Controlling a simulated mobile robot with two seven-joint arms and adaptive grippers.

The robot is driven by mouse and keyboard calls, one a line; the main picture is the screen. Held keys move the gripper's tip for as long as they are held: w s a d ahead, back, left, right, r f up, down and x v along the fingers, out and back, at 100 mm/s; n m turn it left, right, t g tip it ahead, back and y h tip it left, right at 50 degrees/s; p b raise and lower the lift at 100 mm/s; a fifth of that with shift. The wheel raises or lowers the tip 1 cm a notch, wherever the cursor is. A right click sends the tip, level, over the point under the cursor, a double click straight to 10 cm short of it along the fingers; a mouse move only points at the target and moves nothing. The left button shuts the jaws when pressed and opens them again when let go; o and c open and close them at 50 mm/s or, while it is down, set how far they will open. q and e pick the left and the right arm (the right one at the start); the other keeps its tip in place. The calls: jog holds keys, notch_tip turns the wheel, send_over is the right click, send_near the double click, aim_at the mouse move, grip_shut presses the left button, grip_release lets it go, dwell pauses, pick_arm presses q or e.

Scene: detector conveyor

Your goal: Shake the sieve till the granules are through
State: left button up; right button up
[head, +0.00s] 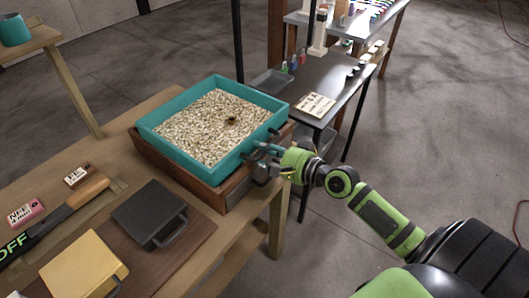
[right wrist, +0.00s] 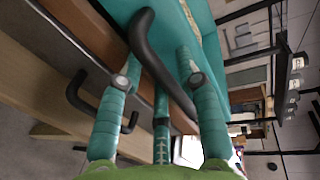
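The teal square sieve (head: 177,104) is full of pale granules (head: 205,128), with a small dark brownish thing among them. It sits on a wooden box (head: 215,197) on the bench. My right gripper (head: 264,150) is at the sieve's near right side. In the right wrist view its teal fingers (right wrist: 160,85) lie around the sieve's black handle (right wrist: 160,65), some in front of it and one behind. Whether they press on it I cannot tell. The sieve's wall (right wrist: 210,45) is just beyond.
A dark flat box with a handle (head: 150,214) and a yellow block (head: 85,265) lie left on the bench. The wooden box has its own black handle (right wrist: 75,95) below the sieve's. A dark side table (head: 328,82) with small bottles stands behind; open floor lies right.

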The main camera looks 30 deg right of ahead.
pick_arm(q)
jog(key=shift+w, duration=0.45)
pick_arm(e)
jog(key=v, duration=1.2)
jog(key=shift+f, duration=0.1)
